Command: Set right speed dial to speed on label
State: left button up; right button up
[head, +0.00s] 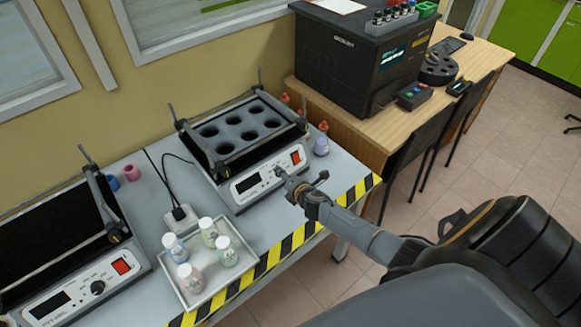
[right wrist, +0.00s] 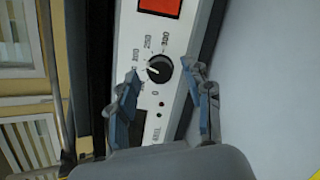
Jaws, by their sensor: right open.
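The right shaker (head: 245,140) stands on the grey bench, with a rack of round holes on top and a white front panel. Its speed dial (right wrist: 159,69) is a black knob with a white pointer mark, ringed by printed numbers such as 250 and 300. The exact setting is hard to read. My right gripper (right wrist: 160,92) is open, its fingers on either side of the dial and apart from it. My left gripper is not in view.
A left shaker (head: 70,245) has its own dial and red switch. A white tray (head: 208,262) with several capped bottles sits between the shakers, near the striped bench edge. A power socket (head: 181,218) with a cable lies behind the tray. A black machine (head: 350,60) stands on the wooden desk.

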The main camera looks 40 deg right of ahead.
jog(key=v, duration=1.1)
jog(key=shift+s+r, duration=0.2)
jog(key=shift+s, duration=0.15)
jog(key=shift+a, duration=0.1)
